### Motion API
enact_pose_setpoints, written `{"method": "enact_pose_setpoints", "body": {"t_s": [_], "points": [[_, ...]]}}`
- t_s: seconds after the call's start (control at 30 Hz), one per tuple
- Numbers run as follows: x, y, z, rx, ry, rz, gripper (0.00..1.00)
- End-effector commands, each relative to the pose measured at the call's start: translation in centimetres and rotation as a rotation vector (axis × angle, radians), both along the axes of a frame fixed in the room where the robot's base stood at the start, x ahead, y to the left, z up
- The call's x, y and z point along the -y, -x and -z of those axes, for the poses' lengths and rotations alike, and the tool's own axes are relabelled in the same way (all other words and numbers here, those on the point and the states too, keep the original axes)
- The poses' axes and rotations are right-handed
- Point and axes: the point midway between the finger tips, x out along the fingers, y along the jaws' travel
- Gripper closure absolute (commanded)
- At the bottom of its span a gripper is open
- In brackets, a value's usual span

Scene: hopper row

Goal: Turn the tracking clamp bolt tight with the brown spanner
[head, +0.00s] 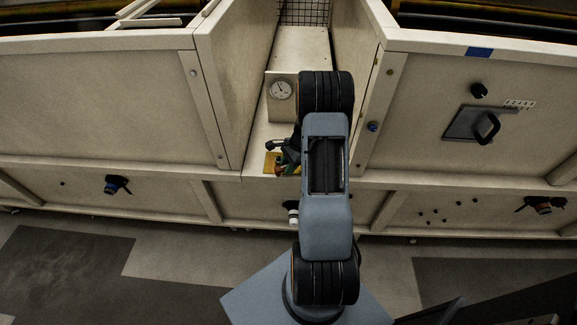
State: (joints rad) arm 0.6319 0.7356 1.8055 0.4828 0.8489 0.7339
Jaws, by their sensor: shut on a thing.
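My gripper (289,151) is a small dark shape at the left of my arm, in the recess between the two cream hoppers. Most of it is hidden behind my arm. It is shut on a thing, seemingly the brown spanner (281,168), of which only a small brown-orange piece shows. A yellow plate (269,162) lies just left of and below the gripper, with a bit of green beside it. I cannot make out the tracking clamp bolt; it may be hidden by my gripper or arm. I cannot tell whether the spanner touches it.
A round dial gauge (281,90) stands behind the gripper. Hopper walls (230,85) close in the recess at left and right. A blue-ended knob (373,127) is on the right wall. A dark handle plate (474,124) sits farther right. Floor (75,265) is clear at the front left.

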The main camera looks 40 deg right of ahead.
Motion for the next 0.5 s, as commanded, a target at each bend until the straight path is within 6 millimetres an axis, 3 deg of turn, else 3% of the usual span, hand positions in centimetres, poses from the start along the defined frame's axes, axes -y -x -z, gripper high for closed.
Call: {"method": "enact_pose_setpoints", "body": {"t_s": [0.5], "points": [[0.7,-2.1,0.4,-0.006,-0.002,0.251,1.00]]}}
